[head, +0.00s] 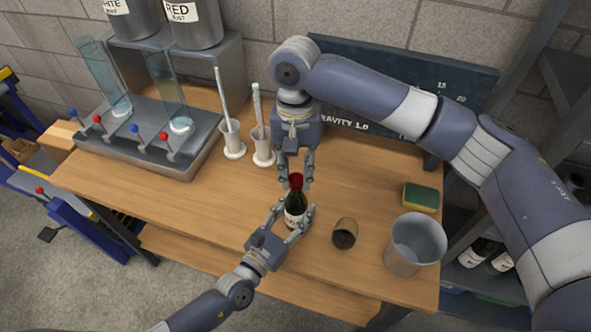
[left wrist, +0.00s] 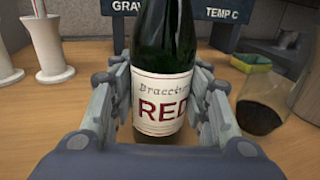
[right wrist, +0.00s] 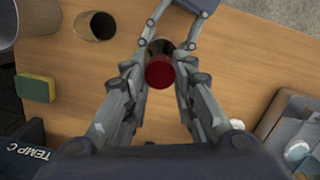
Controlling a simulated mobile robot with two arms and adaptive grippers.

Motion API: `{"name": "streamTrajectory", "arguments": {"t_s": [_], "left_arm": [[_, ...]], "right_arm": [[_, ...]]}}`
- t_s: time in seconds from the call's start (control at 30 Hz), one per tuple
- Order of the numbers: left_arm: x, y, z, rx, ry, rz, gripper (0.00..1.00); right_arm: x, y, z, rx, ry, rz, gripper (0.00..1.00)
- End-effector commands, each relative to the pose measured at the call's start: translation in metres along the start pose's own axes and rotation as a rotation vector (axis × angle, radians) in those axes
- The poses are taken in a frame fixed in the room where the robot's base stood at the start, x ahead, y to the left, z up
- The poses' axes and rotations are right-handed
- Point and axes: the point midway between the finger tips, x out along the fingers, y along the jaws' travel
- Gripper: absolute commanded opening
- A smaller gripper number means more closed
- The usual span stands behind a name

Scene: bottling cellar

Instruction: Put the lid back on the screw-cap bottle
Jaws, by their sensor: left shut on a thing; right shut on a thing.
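The screw-cap bottle (head: 296,203) is dark green glass with a white label reading RED. It stands upright near the table's front edge; the left wrist view shows its body (left wrist: 166,40) close up. My left gripper (head: 294,214) is shut around its body from the front. The red lid (head: 296,180) is at the top of the neck, and shows as a red disc in the right wrist view (right wrist: 159,72). My right gripper (head: 295,183) points down from above and is shut on the lid. I cannot tell whether the lid is seated or just resting there.
A cup with dark contents (head: 345,234) and a grey bin (head: 416,245) stand to the right, with a sponge (head: 421,197) behind. Two white cylinder stands (head: 233,140) and a metal filler rack (head: 150,143) are at the back left. The table's front left is clear.

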Motion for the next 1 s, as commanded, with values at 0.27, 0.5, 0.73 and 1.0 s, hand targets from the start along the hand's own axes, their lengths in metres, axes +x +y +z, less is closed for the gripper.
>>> {"name": "streamTrajectory", "arguments": {"t_s": [0.27,0.5,0.73,1.0], "left_arm": [[-0.0005,-0.0007,-0.0009,0.001,0.002,-0.001,0.00],[-0.0006,-0.0008,-0.0010,0.001,0.002,-0.001,0.00],[-0.0006,-0.0008,-0.0010,0.001,0.002,-0.001,0.00],[-0.0007,-0.0008,-0.0010,0.000,0.002,-0.001,0.00]], "right_arm": [[0.0004,0.0015,0.0003,0.561,-0.006,-0.069,0.18],[0.0010,0.0022,0.0011,1.044,-0.010,-0.126,0.18],[0.0010,0.0023,0.0022,1.506,-0.015,-0.181,0.18],[0.0006,0.0033,0.0020,1.790,-0.016,-0.214,0.18]]}}
